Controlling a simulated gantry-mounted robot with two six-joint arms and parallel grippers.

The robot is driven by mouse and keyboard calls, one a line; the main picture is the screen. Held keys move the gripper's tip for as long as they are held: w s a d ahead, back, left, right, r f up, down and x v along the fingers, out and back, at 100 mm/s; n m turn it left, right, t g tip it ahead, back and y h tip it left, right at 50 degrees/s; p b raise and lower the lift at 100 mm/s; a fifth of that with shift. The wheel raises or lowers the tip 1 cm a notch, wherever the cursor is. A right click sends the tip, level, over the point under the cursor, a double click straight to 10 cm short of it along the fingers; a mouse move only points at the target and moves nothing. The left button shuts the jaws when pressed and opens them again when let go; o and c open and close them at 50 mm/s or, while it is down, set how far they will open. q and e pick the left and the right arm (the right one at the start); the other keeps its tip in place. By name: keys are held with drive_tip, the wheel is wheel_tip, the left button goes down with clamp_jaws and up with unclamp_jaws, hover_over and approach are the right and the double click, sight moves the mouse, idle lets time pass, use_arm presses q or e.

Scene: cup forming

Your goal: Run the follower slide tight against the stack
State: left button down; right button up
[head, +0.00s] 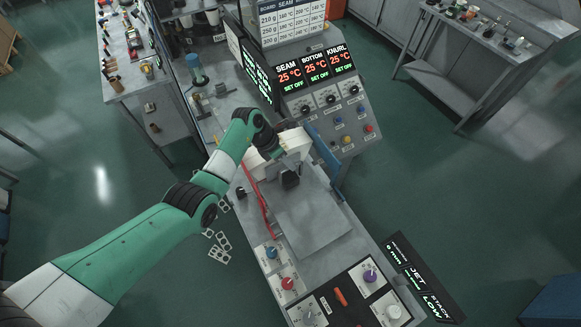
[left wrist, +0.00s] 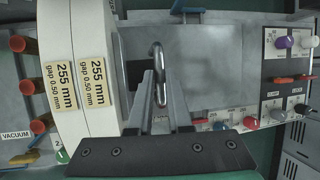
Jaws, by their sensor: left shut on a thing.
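The white stack (head: 290,142) stands on the machine bed in the head view, partly hidden by my left arm. In the left wrist view, thick white pieces (left wrist: 95,60) labelled "255 mm, gap 0.50 mm" stand side by side at left. The grey follower slide (head: 291,165) sits on the near side of the stack, largely covered by my gripper. Its metal handle (left wrist: 158,75) stands up between my fingers in the left wrist view. My left gripper (head: 290,179) is shut on this handle. Whether the slide touches the stack cannot be told. My right gripper is out of view.
A bare metal plate (head: 315,218) lies nearer on the bed. Knobs (head: 288,284) line the near panel. A control console (head: 330,100) with displays stands behind. A workbench (head: 480,60) stands far right.

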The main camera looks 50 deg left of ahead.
use_arm(q)
drive_tip(key=c, duration=0.8)
unclamp_jaws()
drive_tip(key=shift+c, duration=0.2)
drive_tip(key=p+v, duration=0.1)
drive_tip(key=v, duration=1)
drive_tip(key=shift+a+r+p, duration=0.15)
drive_tip(key=shift+r+p, duration=0.15)
drive_tip(key=shift+p, duration=0.05)
drive_tip(key=shift+s, duration=0.1)
